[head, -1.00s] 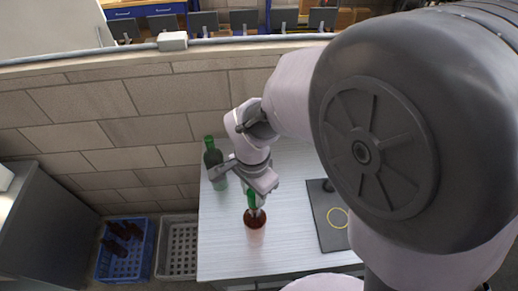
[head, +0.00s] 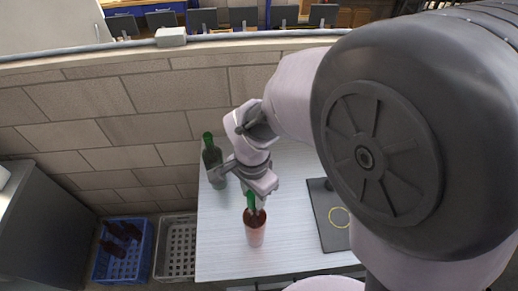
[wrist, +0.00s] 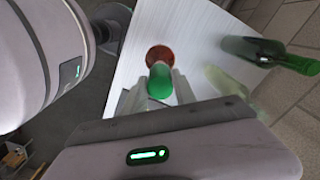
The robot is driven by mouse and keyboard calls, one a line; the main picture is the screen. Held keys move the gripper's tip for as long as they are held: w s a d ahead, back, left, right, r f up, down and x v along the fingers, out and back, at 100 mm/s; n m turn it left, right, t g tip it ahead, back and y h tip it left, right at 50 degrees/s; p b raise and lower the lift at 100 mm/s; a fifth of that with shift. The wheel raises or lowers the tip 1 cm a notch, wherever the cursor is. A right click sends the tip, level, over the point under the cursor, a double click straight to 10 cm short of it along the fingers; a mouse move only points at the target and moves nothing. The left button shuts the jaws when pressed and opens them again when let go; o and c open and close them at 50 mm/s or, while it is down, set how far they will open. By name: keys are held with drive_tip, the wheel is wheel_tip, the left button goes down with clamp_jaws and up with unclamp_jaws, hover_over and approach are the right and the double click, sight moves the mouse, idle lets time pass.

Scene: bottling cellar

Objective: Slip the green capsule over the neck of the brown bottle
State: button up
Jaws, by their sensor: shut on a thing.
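My gripper (head: 256,192) is shut on the green capsule (head: 250,201), which hangs below the fingers with its closed end toward them. The capsule also shows between the fingers in the wrist view (wrist: 160,83). The brown bottle (head: 255,234) stands upright on the pale table, just below the capsule in the head view. Its round reddish-brown body shows just beyond the capsule in the wrist view (wrist: 160,53). The capsule's lower end is close to the bottle's neck and partly overlaps it in view; I cannot tell whether it is around the neck.
A green bottle with a green top (head: 212,160) stands close left of my gripper. A blue crate (head: 100,262) holding brown bottles and a grey crate (head: 164,262) stand left of the table (head: 220,255).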

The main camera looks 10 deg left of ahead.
drive_tip(key=shift+f, duration=0.2)
drive_tip(key=shift+f+b, duration=0.55)
drive_tip(key=shift+b, duration=0.15)
drive_tip(key=shift+f+b, duration=0.6)
drive_tip(key=shift+b, duration=0.05)
drive_tip(key=o, duration=0.8)
